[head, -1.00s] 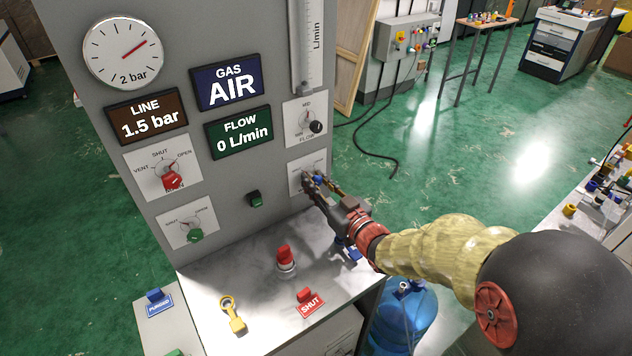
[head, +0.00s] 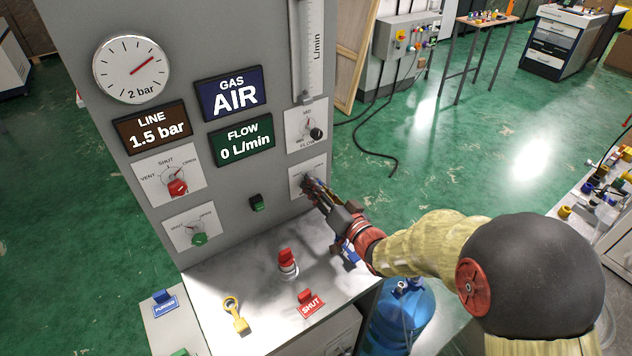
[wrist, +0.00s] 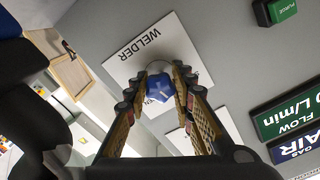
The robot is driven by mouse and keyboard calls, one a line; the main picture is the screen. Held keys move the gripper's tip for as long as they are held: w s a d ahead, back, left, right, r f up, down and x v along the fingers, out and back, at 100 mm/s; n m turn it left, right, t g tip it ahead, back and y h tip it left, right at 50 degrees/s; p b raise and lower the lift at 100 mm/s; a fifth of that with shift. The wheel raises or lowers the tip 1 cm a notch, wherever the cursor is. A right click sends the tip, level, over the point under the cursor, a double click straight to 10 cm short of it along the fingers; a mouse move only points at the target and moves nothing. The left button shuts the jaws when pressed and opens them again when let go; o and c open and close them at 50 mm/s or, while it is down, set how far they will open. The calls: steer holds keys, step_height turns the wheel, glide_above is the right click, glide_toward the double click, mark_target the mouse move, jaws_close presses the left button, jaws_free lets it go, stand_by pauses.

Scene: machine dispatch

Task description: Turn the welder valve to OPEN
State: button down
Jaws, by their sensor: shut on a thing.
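The welder valve is a blue knob (wrist: 161,86) on a white plate marked WELDER (wrist: 140,53), seen in the wrist view. My gripper (wrist: 162,82) has its fingers on both sides of the blue knob and is shut on it. In the head view my gripper (head: 310,184) reaches the same white plate (head: 296,172) at the lower right of the grey panel, and its fingers hide most of the knob. The knob's pointing direction cannot be told, and the plate's position marks are too small or hidden to read.
The panel also has a red-knobbed vent valve (head: 178,188), a green-knobbed valve (head: 199,239), a flow knob (head: 316,133) and a FLOW display (head: 241,140) reading 0 L/min. A red SHUT tag (head: 311,304) and a yellow key-like tool (head: 238,316) lie on the shelf below.

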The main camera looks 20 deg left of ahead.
steer(key=m+p, duration=0.3)
steer(key=m, duration=0.2)
steer(key=shift+r+m, duration=0.1)
steer(key=shift+m, duration=0.2)
steer(key=m+p, duration=0.2)
steer(key=m, duration=0.3)
steer(key=shift+m+p, duration=0.4)
steer(key=shift+m, duration=0.3)
steer(key=c, duration=1.6)
jaws_free()
steer(key=shift+o, duration=0.6)
steer(key=v, duration=1.2)
